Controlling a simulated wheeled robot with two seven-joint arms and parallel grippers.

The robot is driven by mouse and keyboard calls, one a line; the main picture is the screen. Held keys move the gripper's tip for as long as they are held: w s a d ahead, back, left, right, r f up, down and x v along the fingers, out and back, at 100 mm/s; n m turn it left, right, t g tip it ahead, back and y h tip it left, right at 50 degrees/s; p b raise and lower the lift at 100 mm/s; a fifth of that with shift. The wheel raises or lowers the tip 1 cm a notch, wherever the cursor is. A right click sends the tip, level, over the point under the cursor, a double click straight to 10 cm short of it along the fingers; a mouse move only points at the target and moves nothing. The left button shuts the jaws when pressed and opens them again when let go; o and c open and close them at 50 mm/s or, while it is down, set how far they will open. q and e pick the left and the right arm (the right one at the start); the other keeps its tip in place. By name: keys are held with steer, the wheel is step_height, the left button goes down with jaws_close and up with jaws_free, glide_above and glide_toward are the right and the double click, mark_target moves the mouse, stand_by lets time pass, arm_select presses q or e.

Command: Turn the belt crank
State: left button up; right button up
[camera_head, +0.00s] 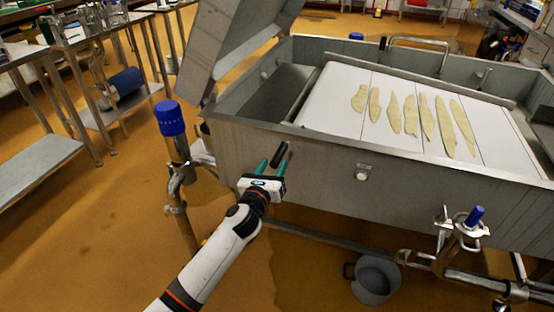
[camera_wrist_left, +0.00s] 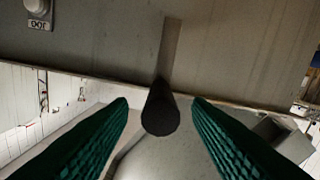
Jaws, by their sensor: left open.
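The belt crank's black handle (camera_head: 280,154) stands off the front wall of the steel vat, near its left end. In the left wrist view the dark rounded handle (camera_wrist_left: 160,110) lies between my two teal fingers, with a gap on each side. A greyish bar (camera_wrist_left: 171,50) runs up from it along the wall. My left gripper (camera_head: 277,160) is open around the handle in the left wrist view. Contact with the fingers is not visible. My right gripper is not in view.
The vat (camera_head: 330,155) holds a white belt (camera_head: 340,95) with several pale pieces. A round white knob (camera_head: 361,173) is on its front wall. A blue-capped pipe (camera_head: 171,120) stands left of my gripper. A grey bucket (camera_head: 375,280) is below right. Open floor lies left.

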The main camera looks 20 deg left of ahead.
mark_target(278, 157)
arm_select(q)
steer(key=shift+w+b, duration=0.3)
steer(key=shift+w, duration=1.95)
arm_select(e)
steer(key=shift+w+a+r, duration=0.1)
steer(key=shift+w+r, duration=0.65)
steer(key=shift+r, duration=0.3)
arm_select(q)
steer(key=shift+d, duration=0.1)
steer(key=shift+c, duration=0.3)
jaws_close()
